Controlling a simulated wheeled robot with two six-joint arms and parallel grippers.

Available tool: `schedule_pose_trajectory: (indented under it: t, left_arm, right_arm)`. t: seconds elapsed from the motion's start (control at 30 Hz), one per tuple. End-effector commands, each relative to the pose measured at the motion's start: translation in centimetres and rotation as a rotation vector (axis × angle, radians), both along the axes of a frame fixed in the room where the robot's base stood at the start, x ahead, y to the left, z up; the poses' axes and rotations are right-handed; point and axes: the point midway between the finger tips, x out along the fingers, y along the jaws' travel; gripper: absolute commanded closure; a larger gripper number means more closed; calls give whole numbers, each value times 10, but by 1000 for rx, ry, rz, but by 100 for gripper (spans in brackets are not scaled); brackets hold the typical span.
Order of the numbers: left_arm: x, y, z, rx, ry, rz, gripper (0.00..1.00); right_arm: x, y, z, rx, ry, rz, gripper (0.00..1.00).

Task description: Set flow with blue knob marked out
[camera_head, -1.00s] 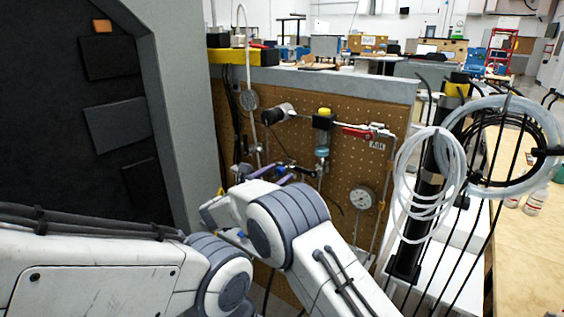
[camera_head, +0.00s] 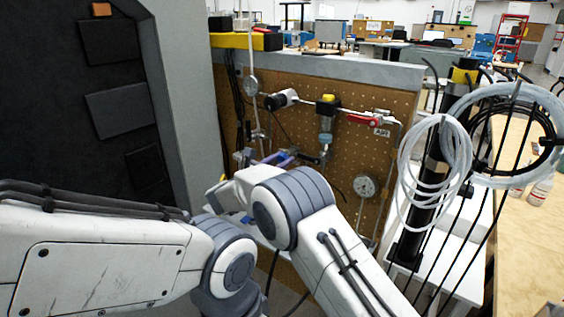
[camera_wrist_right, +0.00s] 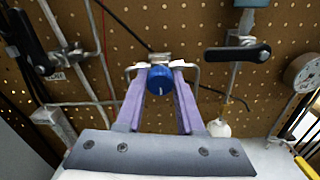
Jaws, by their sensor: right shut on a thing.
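The blue knob (camera_wrist_right: 159,78) sits on a small metal fitting in front of the pegboard in the right wrist view. A small pale mark shows on its lower front. My right gripper (camera_wrist_right: 158,71) has its two purple fingers on either side of the knob, shut on it. In the head view the purple fingers of the right gripper (camera_head: 272,160) reach the lower left part of the panel. The knob is too small and covered there to make out clearly. My left arm comes in from the left; its gripper is not in view.
The pegboard (camera_head: 290,122) carries pipes, a red-handled valve (camera_head: 366,120) and a round gauge (camera_head: 365,186). A black lever valve (camera_wrist_right: 237,54) is right of the knob. Coiled tubes (camera_head: 425,175) hang on a rack at right. A dark cabinet (camera_head: 75,150) stands at left.

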Motion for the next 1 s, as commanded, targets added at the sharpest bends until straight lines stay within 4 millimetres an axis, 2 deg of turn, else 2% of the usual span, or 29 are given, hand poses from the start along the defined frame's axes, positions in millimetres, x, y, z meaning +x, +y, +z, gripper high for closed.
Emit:
schedule_pose_trajectory:
  t: [0.5,1.0]
  left_arm:
    - [0,0,-45,0,0,0,19]
    - [0,0,-55,0,0,0,19]
  right_arm:
    - [0,0,-1,-323,231,2,100]
    - [0,-1,2,-710,512,1,100]
